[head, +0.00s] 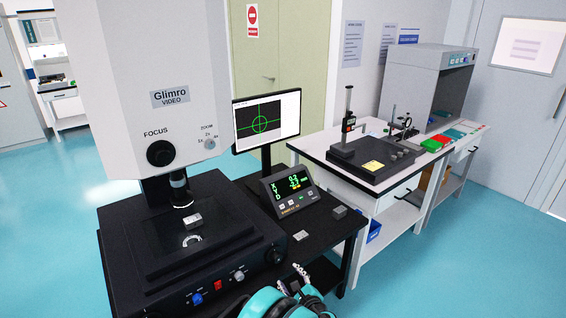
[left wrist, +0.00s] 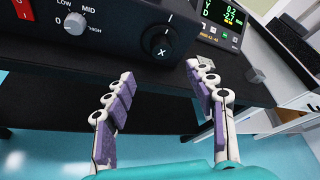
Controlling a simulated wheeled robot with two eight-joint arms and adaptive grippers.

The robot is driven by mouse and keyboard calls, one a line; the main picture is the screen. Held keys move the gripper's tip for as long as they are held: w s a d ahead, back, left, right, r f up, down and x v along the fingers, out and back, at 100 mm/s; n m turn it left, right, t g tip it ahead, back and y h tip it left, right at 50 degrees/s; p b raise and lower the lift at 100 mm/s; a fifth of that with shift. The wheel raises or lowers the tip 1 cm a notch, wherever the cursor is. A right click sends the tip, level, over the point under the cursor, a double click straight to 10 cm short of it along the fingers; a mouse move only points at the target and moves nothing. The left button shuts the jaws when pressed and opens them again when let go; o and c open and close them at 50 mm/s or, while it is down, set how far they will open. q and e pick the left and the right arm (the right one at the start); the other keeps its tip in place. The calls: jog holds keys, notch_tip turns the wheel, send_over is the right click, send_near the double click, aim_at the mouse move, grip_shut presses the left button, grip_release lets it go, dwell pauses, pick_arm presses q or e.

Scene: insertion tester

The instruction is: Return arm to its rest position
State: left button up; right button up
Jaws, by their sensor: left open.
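My left gripper (head: 294,278) shows at the bottom middle of the head view, a teal body with pale fingers, at the front edge of the black table (head: 330,238). In the left wrist view the same gripper (left wrist: 160,75) has its two purple-padded fingers spread apart. It is open and nothing is between them. The fingers point toward the front panel of the video microscope (left wrist: 95,22) and the table edge. My right gripper is in neither view.
The microscope (head: 150,90) stands left, with a small metal block (head: 193,219) on its stage. A readout (head: 290,192), a monitor (head: 265,120) and a small grey block (head: 339,211) are beside it. A white bench (head: 330,158) stands behind right. Blue floor is clear at right.

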pick_arm(q)
jog(key=s+a+r+n+g+h, duration=0.1)
jog(key=s+a+r+n+g, duration=0.1)
jog(key=s+a+r+n, duration=0.35)
jog(key=s+a+r+n+g+h, duration=0.1)
jog(key=s+a+r+n+g, duration=0.2)
jog(key=a+r+n, duration=0.6)
jog(key=s+a+n+h, duration=0.1)
jog(key=s+a+n, duration=0.1)
jog(key=s, duration=0.4)
jog(key=s+a+n+h, duration=0.1)
jog(key=s+a+n, duration=0.1)
jog(key=s+n, duration=0.2)
jog(key=s+a+r+n+g+h, duration=0.1)
jog(key=s+n, duration=0.3)
jog(key=s, duration=0.6)
jog(key=shift+s+a, duration=0.25)
jog(key=shift+a, duration=0.65)
jog(key=shift+r, duration=0.1)
